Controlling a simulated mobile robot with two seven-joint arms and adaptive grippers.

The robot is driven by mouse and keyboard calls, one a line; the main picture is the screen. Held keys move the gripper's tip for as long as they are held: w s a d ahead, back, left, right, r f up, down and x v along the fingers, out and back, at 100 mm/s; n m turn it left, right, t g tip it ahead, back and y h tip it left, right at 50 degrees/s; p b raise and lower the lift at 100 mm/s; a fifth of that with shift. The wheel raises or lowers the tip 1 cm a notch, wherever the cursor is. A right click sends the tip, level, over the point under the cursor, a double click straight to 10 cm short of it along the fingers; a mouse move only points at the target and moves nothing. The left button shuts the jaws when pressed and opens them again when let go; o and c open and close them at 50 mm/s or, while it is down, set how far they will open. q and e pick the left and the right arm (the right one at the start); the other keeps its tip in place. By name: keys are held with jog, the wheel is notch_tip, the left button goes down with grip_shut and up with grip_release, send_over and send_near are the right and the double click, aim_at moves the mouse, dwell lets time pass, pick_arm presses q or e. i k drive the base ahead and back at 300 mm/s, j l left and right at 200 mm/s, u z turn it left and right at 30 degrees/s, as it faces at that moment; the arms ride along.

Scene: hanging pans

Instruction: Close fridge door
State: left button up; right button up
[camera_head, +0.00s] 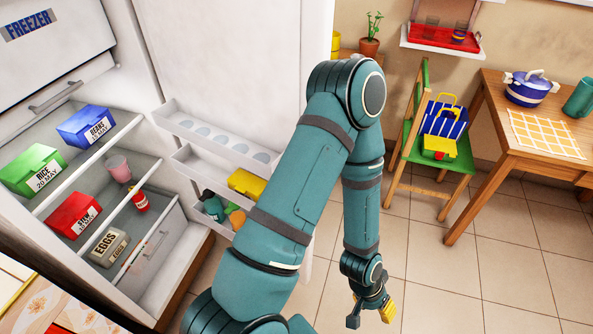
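The fridge door (234,65) is white and stands wide open. Its inner face and door shelves (215,141) show, and my arm hides its lower right part. The fridge interior (150,158) is exposed at the left. My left arm comes up from the bottom, passes across the door's free edge and bends down on the right. My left gripper (371,313) hangs over the tiled floor, to the right of the door's edge, with its fingers apart and nothing between them. Whether the arm touches the door is unclear. My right gripper is out of view.
A yellow box (246,184) is on a door shelf. A green chair (438,158) and wooden table (508,144) stand at right. The tiled floor before them is clear.

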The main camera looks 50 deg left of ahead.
aim_at(232, 75)
jog(key=i+l, duration=0.3)
jog(key=i, duration=0.25)
jog(key=i+l, duration=0.35)
jog(key=i, duration=0.15)
jog(key=i+u, duration=0.2)
jog(key=u, duration=0.3)
jog(key=i+l+u, duration=0.1)
jog(key=u, duration=0.35)
jog(key=i+l+u, duration=0.2)
jog(key=u, duration=0.3)
jog(key=i+l+u, duration=0.1)
jog(key=u, duration=0.35)
jog(key=i+l+u, duration=0.15)
jog(key=u, duration=0.3)
jog(key=l+u, duration=0.15)
jog(key=u, duration=0.3)
jog(key=i+l+u, duration=0.1)
jog(key=l+u, duration=0.25)
jog(key=i+l+u, duration=0.1)
jog(key=u, duration=0.25)
jog(key=l+u, duration=0.35)
